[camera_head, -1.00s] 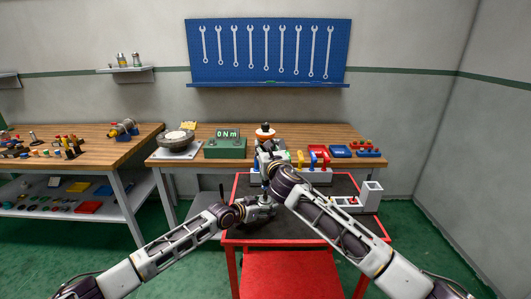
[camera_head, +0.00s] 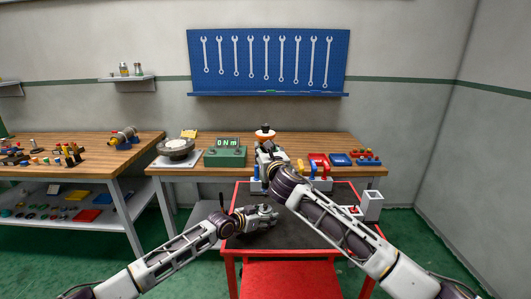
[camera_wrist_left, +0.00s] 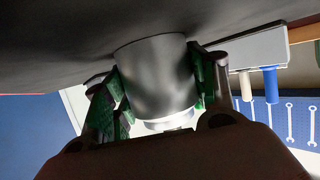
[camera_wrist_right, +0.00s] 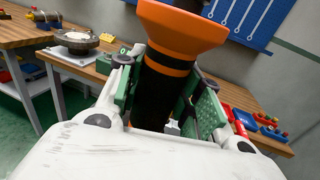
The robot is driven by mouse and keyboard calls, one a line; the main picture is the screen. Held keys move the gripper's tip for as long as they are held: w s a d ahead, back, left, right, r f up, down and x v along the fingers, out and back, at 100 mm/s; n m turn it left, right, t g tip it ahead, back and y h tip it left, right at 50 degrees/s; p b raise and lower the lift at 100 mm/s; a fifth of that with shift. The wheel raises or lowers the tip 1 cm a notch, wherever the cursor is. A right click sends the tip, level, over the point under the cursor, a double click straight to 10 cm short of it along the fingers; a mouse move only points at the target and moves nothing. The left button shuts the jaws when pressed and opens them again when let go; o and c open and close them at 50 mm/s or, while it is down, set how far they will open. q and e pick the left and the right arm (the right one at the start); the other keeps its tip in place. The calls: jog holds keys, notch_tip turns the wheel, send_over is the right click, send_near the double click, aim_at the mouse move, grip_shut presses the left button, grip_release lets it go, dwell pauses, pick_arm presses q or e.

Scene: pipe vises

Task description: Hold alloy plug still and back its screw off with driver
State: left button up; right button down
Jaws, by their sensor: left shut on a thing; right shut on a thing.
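The alloy plug shows in the left wrist view as a smooth silver cylinder (camera_wrist_left: 155,75) with a brighter stepped end. My left gripper (camera_head: 272,214) is shut on its sides, low over the cart's black mat. Whether the plug touches the mat cannot be told. The driver has an orange flared cap and a black grip (camera_wrist_right: 165,95) with an orange band. My right gripper (camera_head: 266,158) is shut around the black grip, with the cap (camera_head: 265,134) above the fingers. The driver's tip and the screw are hidden.
The red cart (camera_head: 230,253) carries a white rack (camera_head: 319,186) with coloured handles and a white block (camera_head: 373,200) at right. On the bench behind stand a green meter (camera_head: 225,157) reading 0 Nm and a round dish (camera_head: 176,147). The mat's front part is clear.

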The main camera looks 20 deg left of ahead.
pick_arm(q)
jog(key=o, duration=1.4)
jog(key=shift+c, duration=0.2)
jog(key=shift+s, duration=0.1)
jog(key=shift+v, duration=5.45)
jog(key=shift+s+a+r, duration=0.15)
jog(key=shift+s+a, duration=0.15)
